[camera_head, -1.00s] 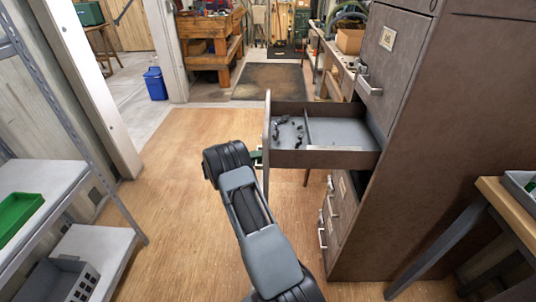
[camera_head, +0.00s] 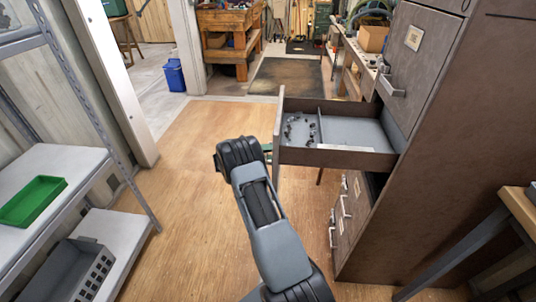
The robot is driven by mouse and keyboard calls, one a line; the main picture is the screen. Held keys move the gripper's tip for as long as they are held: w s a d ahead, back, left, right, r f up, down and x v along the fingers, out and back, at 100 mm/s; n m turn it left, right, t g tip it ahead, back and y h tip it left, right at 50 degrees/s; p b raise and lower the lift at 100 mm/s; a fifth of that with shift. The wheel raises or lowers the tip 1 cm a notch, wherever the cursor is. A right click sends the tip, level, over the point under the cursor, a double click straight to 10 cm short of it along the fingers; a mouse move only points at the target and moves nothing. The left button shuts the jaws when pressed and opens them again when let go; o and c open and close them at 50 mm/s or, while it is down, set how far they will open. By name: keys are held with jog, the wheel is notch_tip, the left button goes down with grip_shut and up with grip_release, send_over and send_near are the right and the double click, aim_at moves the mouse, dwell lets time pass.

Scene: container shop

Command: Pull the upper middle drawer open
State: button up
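A tall brown filing cabinet (camera_head: 440,150) stands at the right. One of its drawers (camera_head: 330,158) is pulled well out to the left, below a closed drawer (camera_head: 412,62) with a label and a handle. The open drawer has a divider; small dark items lie in the front compartment and a light, flat item in the other. My arm reaches up to the outer side of the drawer's front. My gripper (camera_head: 266,150) is mostly hidden behind my wrist; a small green part shows against the drawer front. I cannot see its fingers or whether they grip the handle.
More drawers with handles (camera_head: 345,205) sit lower in the cabinet. A shelf (camera_head: 50,170) with a green tray (camera_head: 32,201) and a grey bin (camera_head: 70,272) stands at the left. A table (camera_head: 520,208) is at the right. The wooden floor (camera_head: 190,190) between is clear.

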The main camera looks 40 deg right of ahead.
jog(key=v, duration=1.4)
dwell(0.4)
